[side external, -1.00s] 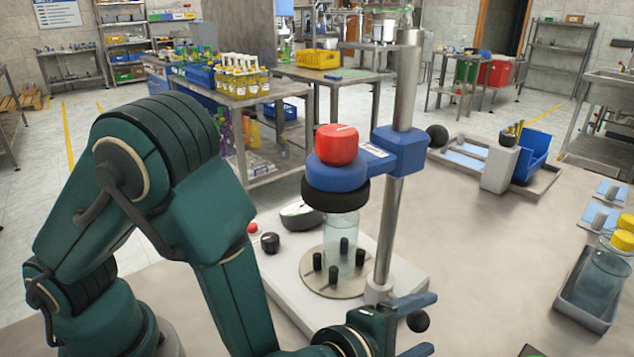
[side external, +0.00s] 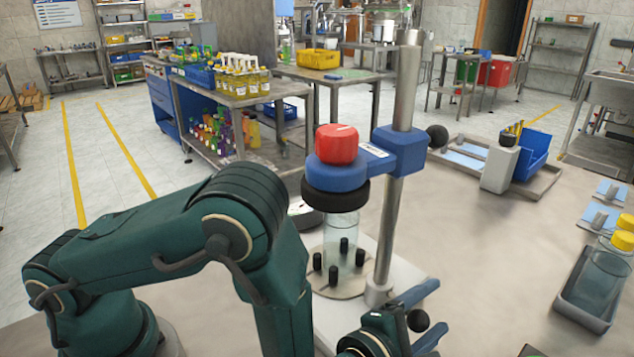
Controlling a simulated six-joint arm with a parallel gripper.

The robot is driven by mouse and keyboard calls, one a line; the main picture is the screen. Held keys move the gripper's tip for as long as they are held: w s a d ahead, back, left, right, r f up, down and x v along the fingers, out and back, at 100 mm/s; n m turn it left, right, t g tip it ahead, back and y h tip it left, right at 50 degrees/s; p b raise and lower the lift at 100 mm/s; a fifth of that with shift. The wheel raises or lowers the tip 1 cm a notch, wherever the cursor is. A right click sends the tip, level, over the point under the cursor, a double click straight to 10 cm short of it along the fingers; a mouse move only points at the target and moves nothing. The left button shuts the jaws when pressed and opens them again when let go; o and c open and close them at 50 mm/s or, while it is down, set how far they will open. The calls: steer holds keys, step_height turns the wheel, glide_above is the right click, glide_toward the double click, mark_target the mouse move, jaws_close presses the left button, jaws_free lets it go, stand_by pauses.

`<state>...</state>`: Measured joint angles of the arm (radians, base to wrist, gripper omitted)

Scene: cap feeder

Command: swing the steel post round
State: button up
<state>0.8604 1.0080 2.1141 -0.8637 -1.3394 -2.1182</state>
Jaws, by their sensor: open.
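The steel post (side external: 394,215) stands upright on a pale base plate (side external: 405,283). A blue clamp (side external: 405,150) on it carries a blue head (side external: 336,176) with a red knob (side external: 337,145) and a black ring (side external: 335,194). The head is over a clear bottle (side external: 342,228) standing among black pegs. My gripper (side external: 434,308) is open at the front, right of the post's foot. Its blue fingers lie on either side of a black ball (side external: 418,320); I cannot tell whether they touch it. My forearm hides the left of the base plate.
A grey tray (side external: 582,309) with yellow-capped bottles stands at the right. A black ball (side external: 437,136) is beside the clamp. The tabletop right of the post is fairly clear.

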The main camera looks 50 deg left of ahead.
jaws_close()
stand_by(1.4)
